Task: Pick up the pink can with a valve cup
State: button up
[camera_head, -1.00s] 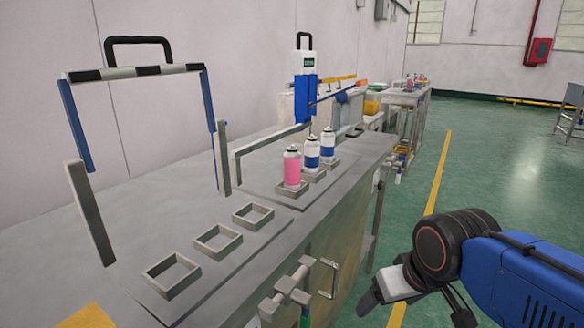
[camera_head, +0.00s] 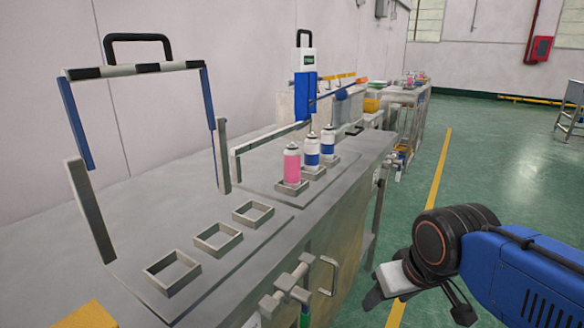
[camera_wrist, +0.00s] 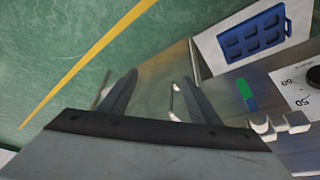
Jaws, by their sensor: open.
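The pink can (camera_head: 291,166) stands upright in a square holder (camera_head: 292,187) on the grey bench, nearest of a row of cans. Its top is pale; the valve cup is too small to make out. Two blue-and-white cans (camera_head: 312,153) (camera_head: 327,143) stand behind it in holders. My gripper (camera_head: 372,296) is at the lower right, off the bench over the floor side, well apart from the cans. In the wrist view my gripper (camera_wrist: 152,92) has its two fingers spread with nothing between them. No can shows in the wrist view.
Three empty square holders (camera_head: 217,238) sit on the bench's near part. A raised guard frame (camera_head: 135,72) stands at the left. Pipes and a handle (camera_head: 295,283) stick out from the bench front. Green floor (camera_head: 480,170) is open at the right.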

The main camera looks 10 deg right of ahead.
jog(key=w+a+r+n+g, duration=0.1)
jog(key=w+a+r+n, duration=0.1)
jog(key=w+r+n, duration=0.6)
jog(key=w+a+r+n+g, duration=0.1)
jog(key=w+a+r, duration=0.1)
jog(key=w+r, duration=0.75)
notch_tip(320, 180, up, 16)
jog(key=n+g, duration=0.3)
jog(key=n, duration=0.8)
send_over(292, 169)
jog(key=w, duration=0.2)
jog(key=shift+w+d+f, duration=0.1)
jog(key=shift+d+f, duration=0.1)
jog(key=shift+d, duration=0.2)
notch_tip(292, 169, down, 11)
jog(key=shift+f, duration=0.1)
jog(key=shift+a+f, duration=0.15)
jog(key=shift+f, duration=2.55)
jog(key=c, duration=1.3)
